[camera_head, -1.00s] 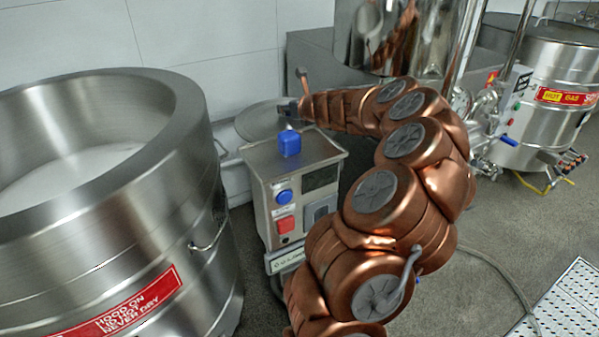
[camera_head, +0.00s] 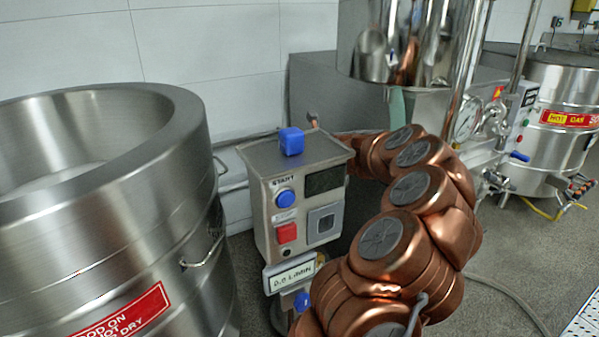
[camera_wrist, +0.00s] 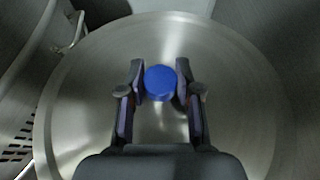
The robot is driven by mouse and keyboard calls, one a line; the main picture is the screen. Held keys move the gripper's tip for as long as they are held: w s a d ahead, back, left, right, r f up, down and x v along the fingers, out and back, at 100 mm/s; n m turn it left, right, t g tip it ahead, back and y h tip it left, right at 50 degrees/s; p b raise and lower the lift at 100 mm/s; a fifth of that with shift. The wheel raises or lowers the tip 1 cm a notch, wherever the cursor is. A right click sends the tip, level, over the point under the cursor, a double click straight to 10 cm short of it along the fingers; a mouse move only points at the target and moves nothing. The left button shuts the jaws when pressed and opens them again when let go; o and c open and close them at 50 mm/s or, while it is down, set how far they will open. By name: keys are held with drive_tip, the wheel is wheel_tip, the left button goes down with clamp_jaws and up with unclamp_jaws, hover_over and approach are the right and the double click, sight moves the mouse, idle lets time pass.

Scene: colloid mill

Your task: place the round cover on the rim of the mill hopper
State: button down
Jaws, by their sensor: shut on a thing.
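The round cover (camera_wrist: 225,110) is a wide, flat steel disc with a blue knob (camera_wrist: 160,82) at its middle. It fills most of the wrist view. My gripper (camera_wrist: 160,86) is shut on the knob, one finger on each side. In the head view, the cover and my gripper are hidden behind the control box. A large open steel vessel (camera_head: 188,140) with a thick round rim and a red warning label (camera_head: 125,318) stands at the left. It may be the mill hopper; I cannot tell for sure. No cover lies on its rim.
The control box (camera_head: 268,215) with a blue block (camera_head: 291,141) on top stands between the vessel and my copper arm. A grey cabinet (camera_head: 315,95) and wall are behind. Another steel kettle (camera_head: 560,95) with pipes stands at right. Floor (camera_head: 505,245) is open there.

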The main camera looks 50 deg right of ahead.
drive_tip(key=shift+f+b, duration=2.25)
drive_tip(key=shift+b, duration=0.05)
drive_tip(key=shift+r, duration=0.1)
drive_tip(key=c, duration=0.8)
unclamp_jaws()
drive_tip(key=p+v, duration=0.2)
drive_tip(key=v, duration=1)
drive_tip(key=shift+d, duration=0.1)
drive_tip(key=shift+p, duration=0.3)
